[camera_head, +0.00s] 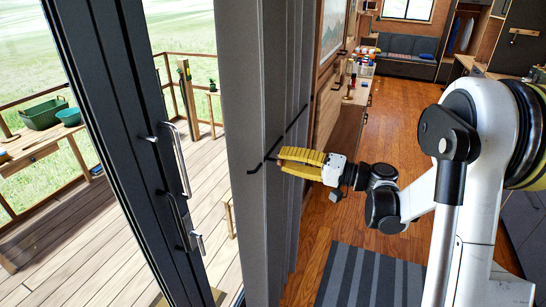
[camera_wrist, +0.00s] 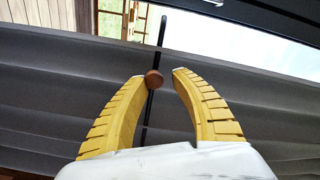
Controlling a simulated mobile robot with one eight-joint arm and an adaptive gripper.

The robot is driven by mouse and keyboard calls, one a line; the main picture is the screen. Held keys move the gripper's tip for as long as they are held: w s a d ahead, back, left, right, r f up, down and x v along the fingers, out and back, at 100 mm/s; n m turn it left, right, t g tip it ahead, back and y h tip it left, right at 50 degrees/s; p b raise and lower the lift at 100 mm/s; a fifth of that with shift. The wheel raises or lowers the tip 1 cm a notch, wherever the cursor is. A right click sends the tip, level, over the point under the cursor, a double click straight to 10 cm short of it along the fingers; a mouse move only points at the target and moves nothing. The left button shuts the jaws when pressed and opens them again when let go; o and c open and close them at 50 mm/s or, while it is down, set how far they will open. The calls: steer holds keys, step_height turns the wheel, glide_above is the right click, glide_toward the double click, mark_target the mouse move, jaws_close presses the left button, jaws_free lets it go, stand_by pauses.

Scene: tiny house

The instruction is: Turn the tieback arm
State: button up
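The tieback arm is a thin black bar (camera_head: 297,121) that crosses the grey curtain (camera_head: 240,90) at a slant. In the wrist view the bar (camera_wrist: 161,32) runs up the picture, with a round brown knob (camera_wrist: 154,79) on it. My gripper (camera_head: 279,160) is at the curtain, with its yellow fingers over the middle of the bar. In the wrist view my gripper (camera_wrist: 159,75) is open, its fingertips apart. The knob lies between them, close to the left fingertip; I cannot tell whether they touch. Part of the bar is hidden behind the fingers in the head view.
A dark glass door (camera_head: 120,110) with metal handles stands left of the curtain, with a wooden deck (camera_head: 75,235) beyond. A wooden counter (camera_head: 340,125) runs behind the curtain. A striped rug (camera_head: 370,275) lies on the wooden floor, which has free room.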

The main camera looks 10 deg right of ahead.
steer(key=v, duration=0.7)
steer(key=shift+s+d, duration=0.2)
steer(key=shift+d, duration=0.15)
steer(key=s+a+f+g+h+b, duration=0.3)
steer(key=s+a+f+h+b, duration=0.15)
steer(key=s+a+h, duration=0.35)
steer(key=s+d+f+n+h+b, duration=0.1)
steer(key=s+f+h+b, duration=0.1)
steer(key=s, duration=0.5)
steer(key=s+d+f+n+h+b, duration=0.1)
steer(key=s+d+f+h+b, duration=0.1)
steer(key=s+f+h, duration=0.3)
steer(key=s+f, duration=0.1)
steer(key=s, duration=0.1)
steer(key=shift+s+d+n, duration=0.3)
steer(key=shift+o, duration=0.6)
steer(key=shift+f, duration=0.1)
